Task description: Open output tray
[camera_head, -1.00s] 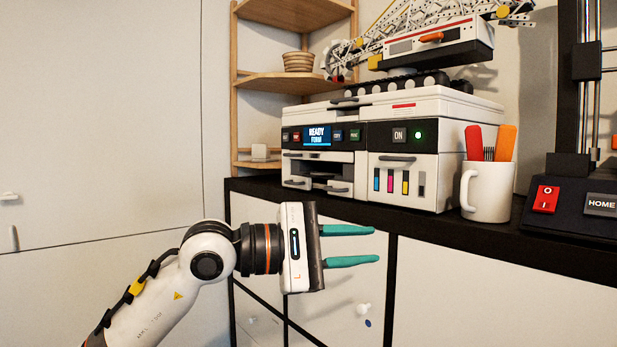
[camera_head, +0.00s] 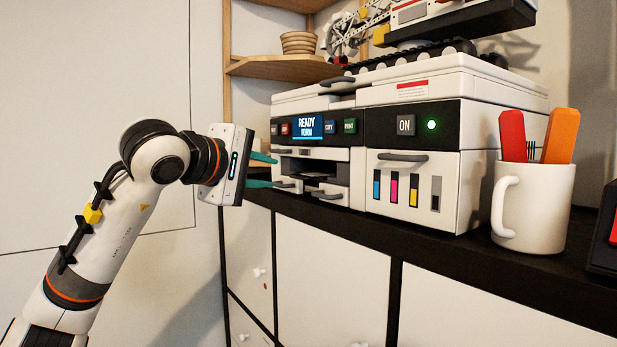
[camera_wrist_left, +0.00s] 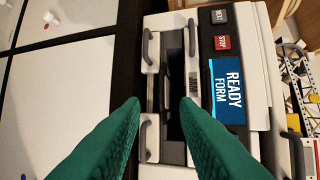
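The white and black printer (camera_head: 410,160) stands on a black-topped cabinet, its screen reading READY. In its left front is a dark open slot (camera_head: 312,168), with a thin bar handle above it and two small white fronts with grey handles (camera_head: 322,194) below. Which part is the output tray is not clear. My left gripper (camera_head: 273,171) is open and empty, its green fingers pointing at the printer's left front. In the left wrist view, the fingertips (camera_wrist_left: 160,100) are apart in front of the slot, with a lower handle (camera_wrist_left: 146,48) beyond them. My right gripper is not in view.
A white mug (camera_head: 535,205) with red and orange handles stands right of the printer. A toy crane (camera_head: 430,25) sits on top. Wooden shelves (camera_head: 285,68) stand behind left. The black cabinet edge (camera_head: 450,245) runs below the printer.

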